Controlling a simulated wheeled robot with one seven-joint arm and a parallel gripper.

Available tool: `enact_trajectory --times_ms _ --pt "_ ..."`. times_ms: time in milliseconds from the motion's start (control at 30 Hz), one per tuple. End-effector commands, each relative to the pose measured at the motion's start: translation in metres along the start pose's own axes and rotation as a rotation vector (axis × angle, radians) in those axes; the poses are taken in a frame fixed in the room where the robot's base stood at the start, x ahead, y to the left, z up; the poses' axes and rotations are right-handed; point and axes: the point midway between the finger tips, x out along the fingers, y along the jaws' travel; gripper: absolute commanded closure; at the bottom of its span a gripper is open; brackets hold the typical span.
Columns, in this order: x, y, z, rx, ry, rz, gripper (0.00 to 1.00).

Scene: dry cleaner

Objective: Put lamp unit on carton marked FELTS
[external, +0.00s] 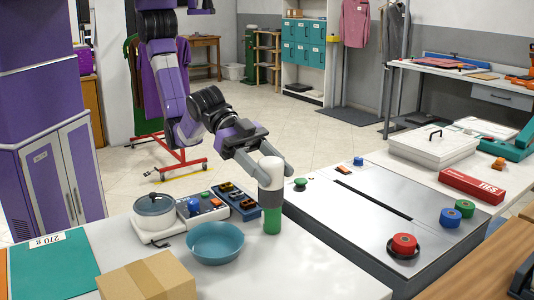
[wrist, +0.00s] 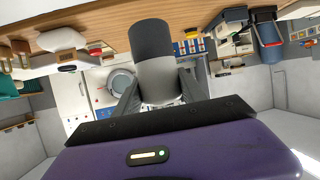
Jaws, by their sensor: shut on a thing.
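My gripper (external: 247,154) is shut on an upright cylinder, white above with a grey band below, which I take to be the lamp unit (external: 271,172). In the wrist view the lamp unit (wrist: 154,70) stands between my fingers, pale with a dark end. A green cylinder (external: 272,221) shows directly under it at the counter; I cannot tell whether they touch or are one piece. A plain brown carton (external: 148,278) sits at the counter's front edge, left of my gripper. No marking is readable on it, so I cannot tell if it is the FELTS carton.
A teal bowl (external: 215,243), a lidded pot (external: 154,212) and control boxes (external: 203,207) crowd the counter left of the lamp unit. A flat grey machine (external: 367,208) with coloured knobs lies to the right. A red box marked TIES (external: 471,187) is farther right. The front counter's middle is clear.

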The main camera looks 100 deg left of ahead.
Motion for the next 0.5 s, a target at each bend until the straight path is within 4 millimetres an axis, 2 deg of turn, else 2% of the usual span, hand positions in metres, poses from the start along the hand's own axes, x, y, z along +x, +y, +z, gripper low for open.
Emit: enact_trajectory --times_ms 267,500 --pt "-0.021 0.118 -0.033 0.053 0.006 0.130 0.97" --pt "-0.060 0.225 -0.055 0.076 0.005 0.184 0.97"
